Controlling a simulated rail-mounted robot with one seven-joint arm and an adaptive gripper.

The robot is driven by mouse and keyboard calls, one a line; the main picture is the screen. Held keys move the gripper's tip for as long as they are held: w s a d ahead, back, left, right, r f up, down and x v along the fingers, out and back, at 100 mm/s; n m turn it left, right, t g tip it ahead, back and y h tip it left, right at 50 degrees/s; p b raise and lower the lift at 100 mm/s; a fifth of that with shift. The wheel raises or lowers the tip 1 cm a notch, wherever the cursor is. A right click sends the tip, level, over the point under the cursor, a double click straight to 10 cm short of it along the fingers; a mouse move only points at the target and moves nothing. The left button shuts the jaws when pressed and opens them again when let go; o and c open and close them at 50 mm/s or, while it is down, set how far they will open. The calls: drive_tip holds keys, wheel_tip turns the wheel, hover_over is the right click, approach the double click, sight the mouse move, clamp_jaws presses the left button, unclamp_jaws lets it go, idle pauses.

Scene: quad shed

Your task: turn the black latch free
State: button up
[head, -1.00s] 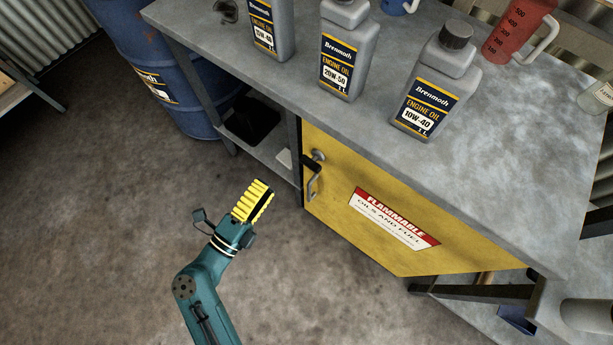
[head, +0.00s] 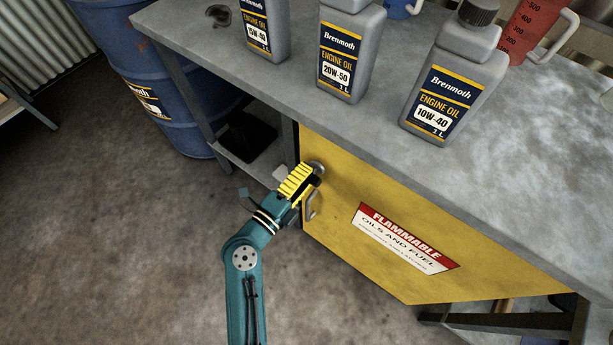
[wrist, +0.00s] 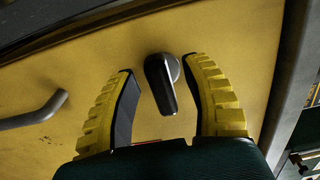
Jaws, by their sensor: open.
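The black latch (wrist: 160,84) sits on the yellow cabinet door (wrist: 252,50) in the wrist view, a dark lever on a round grey base. It points down in that view, slightly tilted. My gripper (wrist: 163,95) is open, with one yellow ribbed finger on each side of the latch. A gap shows between the latch and the left finger; the right finger is closer to the latch's base. In the head view my gripper (head: 307,175) is at the door's upper left corner and hides most of the latch.
A grey bar handle (head: 311,205) is on the door beside the latch; it also shows in the wrist view (wrist: 35,113). The workbench (head: 240,75) overhangs above, with several oil bottles (head: 345,60) on top. A blue drum (head: 150,85) stands at left. Floor in front is clear.

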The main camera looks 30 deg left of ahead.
drive_tip(key=shift+w+d, duration=0.1)
drive_tip(key=shift+w, duration=0.25)
drive_tip(key=shift+s, duration=0.1)
clamp_jaws()
